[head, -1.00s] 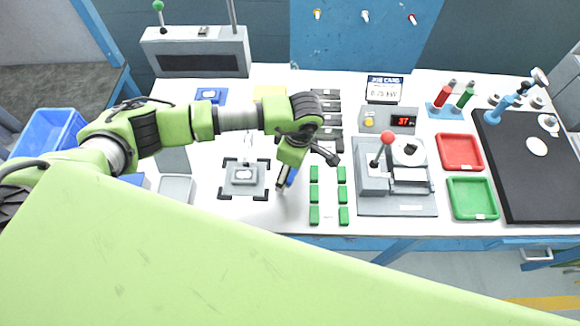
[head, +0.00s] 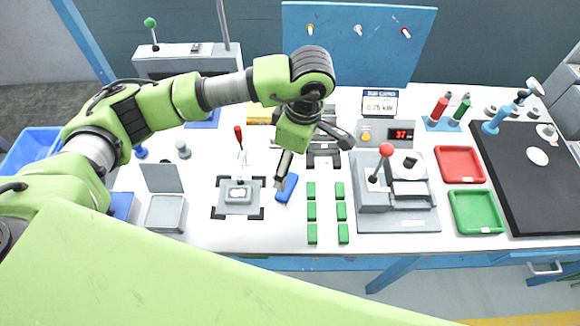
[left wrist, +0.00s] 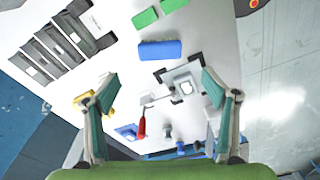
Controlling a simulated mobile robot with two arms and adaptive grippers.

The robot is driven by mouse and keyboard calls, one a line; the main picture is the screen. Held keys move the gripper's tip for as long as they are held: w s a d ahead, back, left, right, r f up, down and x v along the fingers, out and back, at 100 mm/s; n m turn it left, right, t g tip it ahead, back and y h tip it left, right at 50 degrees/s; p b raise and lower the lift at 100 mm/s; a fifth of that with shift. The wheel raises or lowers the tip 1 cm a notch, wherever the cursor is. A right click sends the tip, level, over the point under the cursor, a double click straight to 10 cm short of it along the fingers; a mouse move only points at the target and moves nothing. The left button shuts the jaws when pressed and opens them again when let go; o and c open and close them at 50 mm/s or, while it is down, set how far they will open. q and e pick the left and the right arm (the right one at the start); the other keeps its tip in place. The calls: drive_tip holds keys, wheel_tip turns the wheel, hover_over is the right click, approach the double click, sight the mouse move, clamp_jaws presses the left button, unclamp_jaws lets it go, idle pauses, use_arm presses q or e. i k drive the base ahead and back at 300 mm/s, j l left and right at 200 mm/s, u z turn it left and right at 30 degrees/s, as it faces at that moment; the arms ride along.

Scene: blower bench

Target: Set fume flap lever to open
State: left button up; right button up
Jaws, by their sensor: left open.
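The lever with a green ball knob (head: 150,23), likely the fume flap lever, stands up from a grey box (head: 195,60) with a dark slot, at the back left of the bench in the head view. Its setting cannot be read, and my left arm covers part of the box. My left gripper (head: 314,158) is open and empty above the middle of the bench, well to the right of and nearer than the lever. In the left wrist view the two fingers (left wrist: 160,85) are spread wide over the bench. The lever is not seen there. My right gripper is not in view.
A blue block (head: 286,188) lies below my left gripper, beside a grey fixture (head: 238,196) with a red-handled clamp (head: 239,140). Several green blocks (head: 311,211) and a press with a red-knobbed lever (head: 386,150) are to the right. A thin pole rises behind the grey box.

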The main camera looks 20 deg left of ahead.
sight(150, 23)
drive_tip(key=u, duration=1.35)
